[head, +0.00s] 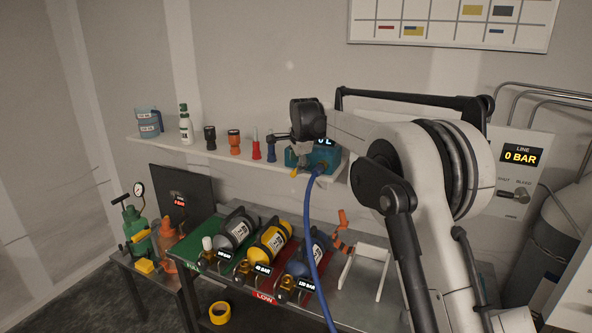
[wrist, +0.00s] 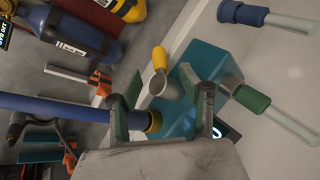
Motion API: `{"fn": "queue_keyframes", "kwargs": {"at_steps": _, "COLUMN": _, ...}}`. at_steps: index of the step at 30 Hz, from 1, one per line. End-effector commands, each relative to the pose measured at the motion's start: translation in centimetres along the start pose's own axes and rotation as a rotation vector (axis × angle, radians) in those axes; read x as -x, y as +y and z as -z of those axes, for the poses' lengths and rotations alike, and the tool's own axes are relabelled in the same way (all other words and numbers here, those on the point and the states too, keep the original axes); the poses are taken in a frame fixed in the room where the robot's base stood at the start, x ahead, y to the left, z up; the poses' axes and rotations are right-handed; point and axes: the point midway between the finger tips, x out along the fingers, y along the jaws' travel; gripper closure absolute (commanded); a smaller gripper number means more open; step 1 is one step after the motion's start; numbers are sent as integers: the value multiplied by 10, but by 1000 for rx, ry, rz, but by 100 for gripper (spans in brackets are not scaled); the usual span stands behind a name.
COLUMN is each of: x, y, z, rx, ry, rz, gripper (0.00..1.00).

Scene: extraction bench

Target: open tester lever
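The tester is a teal box (wrist: 182,112) on the wall shelf; in the head view its body (head: 327,154) and "0 L" display show partly behind my arm. A grey lever with a yellow end (wrist: 160,58) sticks out from it, and the yellow end is small in the head view (head: 294,172). A blue hose (wrist: 70,108) with a yellow collar meets the tester beside the lever. My gripper (wrist: 162,96) is open at the tester, its two fingers apart on either side of the lever's base. Whether a finger touches the lever cannot be told.
Other shelf items stand to the left, including an orange-topped piece (head: 234,142) and a red cone (head: 256,150). Below, the bench holds several cylinders, such as a yellow one (head: 266,244). The blue hose hangs in front of the bench. A line panel (head: 520,165) is at right.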

Motion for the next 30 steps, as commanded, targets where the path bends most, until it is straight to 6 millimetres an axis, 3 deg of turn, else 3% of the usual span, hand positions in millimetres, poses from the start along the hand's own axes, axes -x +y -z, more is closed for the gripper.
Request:
{"fn": "queue_keyframes", "kwargs": {"at_steps": 6, "x": 41, "y": 0, "z": 0, "rx": 0, "ry": 0, "rz": 0, "gripper": 61}}
{"fn": "queue_keyframes", "kwargs": {"at_steps": 13, "x": 64, "y": 0, "z": 0, "rx": 0, "ry": 0, "rz": 0, "gripper": 61}}
{"fn": "queue_keyframes", "kwargs": {"at_steps": 25, "x": 68, "y": 0, "z": 0, "rx": 0, "ry": 1, "rz": -1, "gripper": 61}}
{"fn": "queue_keyframes", "kwargs": {"at_steps": 30, "x": 49, "y": 11, "z": 12, "rx": 5, "ry": 71, "rz": -21, "gripper": 61}}
